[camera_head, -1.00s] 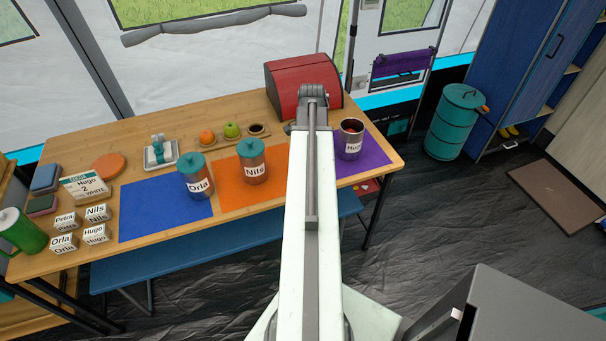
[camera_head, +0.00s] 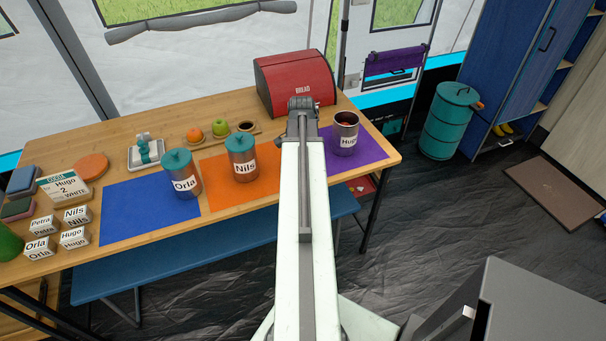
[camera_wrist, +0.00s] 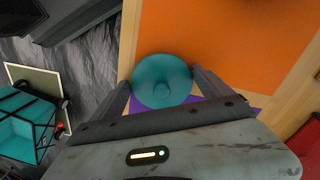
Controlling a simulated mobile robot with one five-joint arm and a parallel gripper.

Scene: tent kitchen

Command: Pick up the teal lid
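In the wrist view a round teal lid (camera_wrist: 163,80) with a centre knob lies by the strip of bare wood between the orange mat and the purple mat. My gripper (camera_wrist: 162,80) is open, with one finger on each side of the lid. I cannot tell whether the fingers touch it. In the head view my arm hides this lid and my gripper. The Hugo canister (camera_head: 346,142) stands open on the purple mat (camera_head: 371,146). The Orla canister (camera_head: 182,184) and Nils canister (camera_head: 245,170) wear teal lids.
A red bread box (camera_head: 293,82) stands at the table's back. A blue bench (camera_head: 240,243) runs along the front.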

